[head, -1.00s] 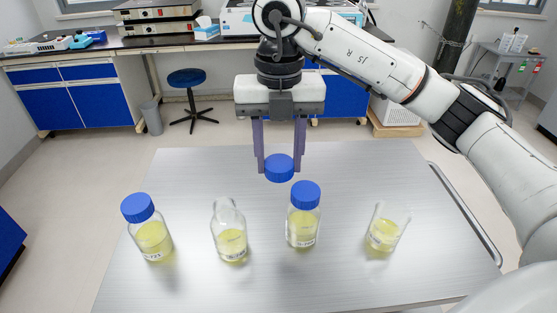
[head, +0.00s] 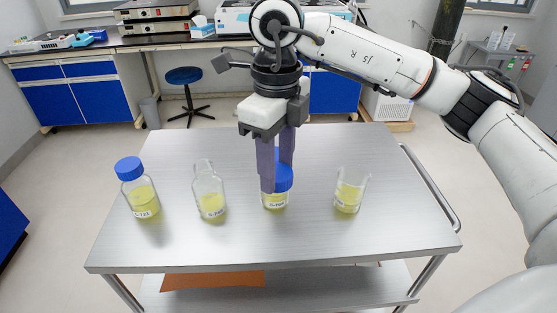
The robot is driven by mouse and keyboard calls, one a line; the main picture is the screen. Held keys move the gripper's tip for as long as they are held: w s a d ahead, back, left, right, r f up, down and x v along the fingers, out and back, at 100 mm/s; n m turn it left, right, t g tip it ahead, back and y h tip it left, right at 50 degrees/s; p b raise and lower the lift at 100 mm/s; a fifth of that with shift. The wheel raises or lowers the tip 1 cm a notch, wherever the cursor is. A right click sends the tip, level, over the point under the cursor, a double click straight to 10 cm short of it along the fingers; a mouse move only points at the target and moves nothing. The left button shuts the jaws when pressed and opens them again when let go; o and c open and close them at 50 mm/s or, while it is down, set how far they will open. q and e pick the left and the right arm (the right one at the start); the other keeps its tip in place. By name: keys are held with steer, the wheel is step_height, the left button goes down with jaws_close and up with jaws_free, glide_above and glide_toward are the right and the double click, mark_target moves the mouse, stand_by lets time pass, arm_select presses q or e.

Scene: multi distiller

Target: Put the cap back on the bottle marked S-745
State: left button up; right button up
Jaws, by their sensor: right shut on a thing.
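My right gripper (head: 277,176) points down over the third bottle from the left and is shut on a blue cap (head: 284,180). The purple fingers hide part of the blue. I cannot tell where the held cap ends and that bottle's own cap begins. The lower part of that bottle (head: 275,203), with yellow liquid and a label, shows below the fingers. An uncapped clear bottle (head: 209,196) with yellow liquid stands upright to its left. A blue-capped bottle (head: 140,190) stands at the far left. The labels are too small to read surely. My left gripper is out of view.
An open glass beaker (head: 348,195) with yellow liquid stands to the right of the gripper. All stand on a metal cart top (head: 235,245). The top is free at the front and at the back left. A stool (head: 185,80) stands behind.

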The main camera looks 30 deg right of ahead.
mark_target(280, 181)
steer(key=n, duration=0.2)
steer(key=f+n, duration=0.1)
steer(key=n, duration=0.2)
steer(key=shift+s+a+f+n+b, duration=0.15)
steer(key=shift+s+f+n+b, duration=0.1)
steer(key=shift+s+n+b, duration=0.15)
steer(key=n, duration=0.2)
steer(key=s+f+n, duration=0.1)
steer(key=n, duration=0.2)
steer(key=f+n+b, duration=0.1)
steer(key=n, duration=0.2)
steer(key=shift+s+a, duration=0.2)
steer(key=shift+a, duration=0.05)
steer(key=s+f+n, duration=0.1)
steer(key=n, duration=0.4)
steer(key=s+f+n+b, duration=0.1)
steer(key=n, duration=0.4)
steer(key=s+f+n, duration=0.1)
steer(key=f+n, duration=0.1)
steer(key=n, duration=0.4)
steer(key=shift+s+a+b, duration=0.15)
steer(key=shift+s+b, duration=0.05)
steer(key=shift+b, duration=0.1)
